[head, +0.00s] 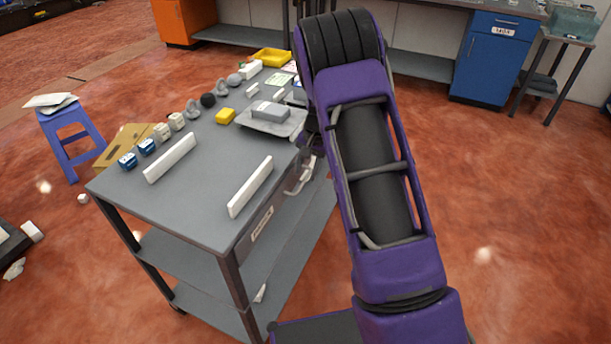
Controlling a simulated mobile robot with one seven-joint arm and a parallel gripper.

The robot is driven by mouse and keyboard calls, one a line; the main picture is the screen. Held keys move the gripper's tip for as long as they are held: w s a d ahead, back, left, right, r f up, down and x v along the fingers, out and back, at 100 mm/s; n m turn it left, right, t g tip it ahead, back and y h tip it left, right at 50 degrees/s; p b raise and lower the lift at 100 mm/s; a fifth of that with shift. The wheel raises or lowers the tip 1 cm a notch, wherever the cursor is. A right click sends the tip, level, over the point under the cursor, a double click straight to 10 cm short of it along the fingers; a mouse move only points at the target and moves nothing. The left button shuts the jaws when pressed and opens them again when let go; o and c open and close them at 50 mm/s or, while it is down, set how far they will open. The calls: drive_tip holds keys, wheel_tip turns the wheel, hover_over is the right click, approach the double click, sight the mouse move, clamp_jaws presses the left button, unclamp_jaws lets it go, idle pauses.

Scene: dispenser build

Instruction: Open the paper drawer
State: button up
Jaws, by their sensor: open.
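A grey cart (215,190) stands left of centre. A drawer front (280,208) with a pale label (262,223) is set under its top, on the side facing right. The label is too small to read surely. The drawer front looks flush with the cart. My purple arm reaches up the picture and bends down behind itself at the cart's right side. My gripper (304,176) is small and partly hidden by my arm, beside the far part of the drawer front. It is open, and I cannot tell whether it touches the drawer or a handle.
A blue stool (62,130) stands left. A blue cabinet (490,70) stands far right. The floor on the right is clear.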

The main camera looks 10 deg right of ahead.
drive_tip(key=shift+w+a+f, duration=0.1)
drive_tip(key=shift+f, duration=0.5)
drive_tip(key=shift+w+a+f, duration=0.1)
drive_tip(key=shift+f, duration=0.45)
clamp_jaws()
idle(0.6)
